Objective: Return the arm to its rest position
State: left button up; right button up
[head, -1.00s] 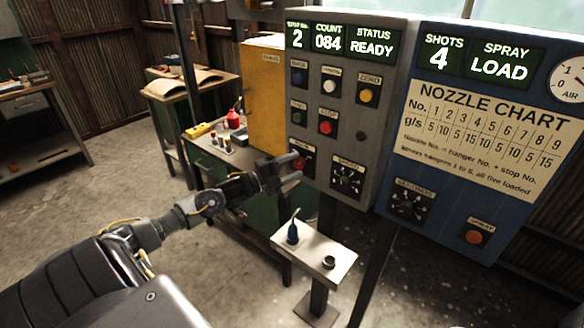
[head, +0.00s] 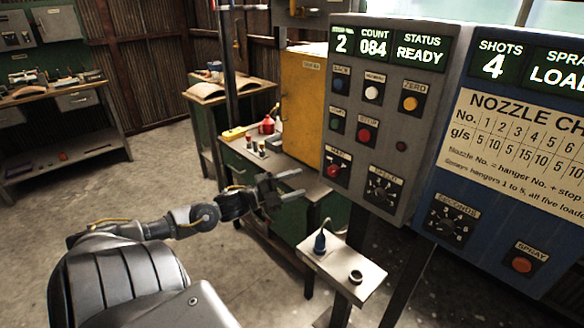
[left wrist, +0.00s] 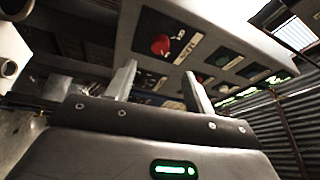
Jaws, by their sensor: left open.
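My left gripper (head: 290,184) is open and empty in the head view, at the lower left of the grey control panel (head: 352,205). Its two fingers are spread and stand apart from the panel's red knob (head: 333,170). My left arm (head: 150,228) reaches in from the lower left. My right gripper is in neither view.
A blue spray panel (head: 440,175) is to the right. A green bench (head: 290,172) and yellow cabinet (head: 297,95) stand behind. The floor at left is clear.

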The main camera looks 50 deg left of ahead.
pick_arm(q)
jog(key=shift+s+a, duration=0.15)
jog(key=shift+s, duration=0.3)
jog(key=shift+f, duration=0.1)
